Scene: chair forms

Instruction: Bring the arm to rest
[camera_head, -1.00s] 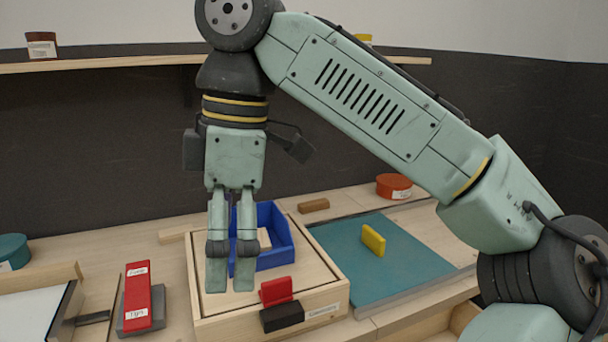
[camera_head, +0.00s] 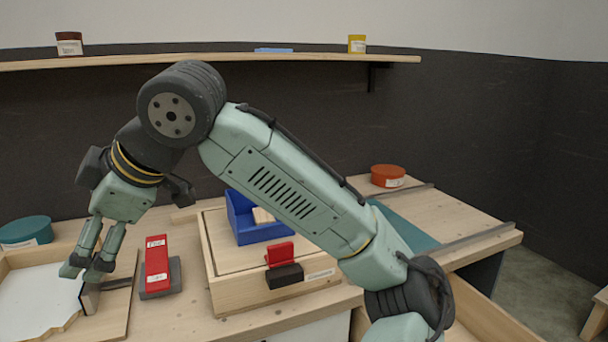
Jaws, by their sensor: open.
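My arm crosses the view from the lower right, rises to a dark elbow joint, and bends down to the left. My gripper (camera_head: 86,268) hangs tilted at the left, with its fingers pointing down and left. It is open, and nothing shows between its fingers. The fingertips are over the right edge of a wooden tray (camera_head: 52,255) with a white sheet (camera_head: 38,303) in it. In the picture they overlap a dark bar (camera_head: 118,283) by the tray. I cannot tell whether they touch anything.
A red block (camera_head: 156,262) on a grey base is right of my gripper. A blue bin (camera_head: 243,222) stands on a wooden box (camera_head: 245,300) with a red piece (camera_head: 280,253). A teal tin (camera_head: 27,232) is at left, an orange tin (camera_head: 388,175) at right. My arm partly hides a teal mat (camera_head: 405,228).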

